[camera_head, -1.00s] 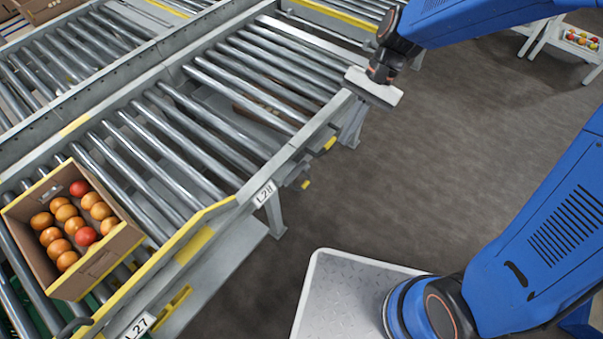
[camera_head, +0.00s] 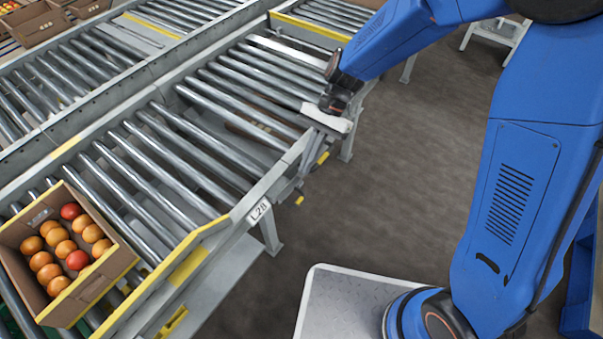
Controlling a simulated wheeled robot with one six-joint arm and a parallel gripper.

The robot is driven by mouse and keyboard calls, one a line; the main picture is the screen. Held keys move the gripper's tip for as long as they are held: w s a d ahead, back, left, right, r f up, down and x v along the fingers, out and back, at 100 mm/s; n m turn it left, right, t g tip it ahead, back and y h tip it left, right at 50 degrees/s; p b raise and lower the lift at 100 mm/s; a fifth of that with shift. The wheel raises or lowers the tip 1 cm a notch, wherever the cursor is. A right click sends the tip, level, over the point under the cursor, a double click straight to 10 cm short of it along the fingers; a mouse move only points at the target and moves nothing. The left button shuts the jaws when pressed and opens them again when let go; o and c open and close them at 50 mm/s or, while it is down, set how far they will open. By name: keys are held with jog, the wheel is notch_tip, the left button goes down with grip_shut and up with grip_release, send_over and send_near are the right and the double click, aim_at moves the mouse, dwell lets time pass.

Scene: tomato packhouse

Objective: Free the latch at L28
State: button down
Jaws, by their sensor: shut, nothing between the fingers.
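The L28 label (camera_head: 258,211) is on the side rail of the near roller conveyor, at its outer corner. Just beyond it, under the rail's edge, is a small grey latch mechanism (camera_head: 288,190). Yellow tips show beside it, one lower (camera_head: 299,200) and one higher (camera_head: 322,157). My gripper (camera_head: 316,142) is over the conveyor's outer edge, just above and beyond the latch. Its pale body hides part of the rail. Its fingers are shut with nothing between them. They are small in this view, and I cannot tell whether they touch the latch.
A cardboard box (camera_head: 105,280) of orange and red tomatoes sits on the rollers at the lower left. A yellow-edged guard (camera_head: 165,268) runs along the near rail. The dark floor (camera_head: 400,190) right of the conveyor is clear. More boxes stand at the upper left.

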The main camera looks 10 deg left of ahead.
aim_at(287, 205)
jog(key=x, duration=0.9)
jog(key=shift+s, duration=0.1)
jog(key=shift+s+a, duration=0.25)
jog(key=shift+s, duration=0.4)
jog(key=shift+s+a, duration=0.2)
jog(key=shift+s, duration=0.4)
jog(key=shift+s+a, duration=0.25)
jog(key=shift+s, duration=0.4)
jog(key=shift+w+r, duration=0.1)
jog(key=shift+r, duration=0.05)
jog(key=v, duration=0.9)
jog(key=shift+w+r, duration=0.2)
jog(key=shift+w, duration=0.1)
jog(key=shift+d, duration=0.1)
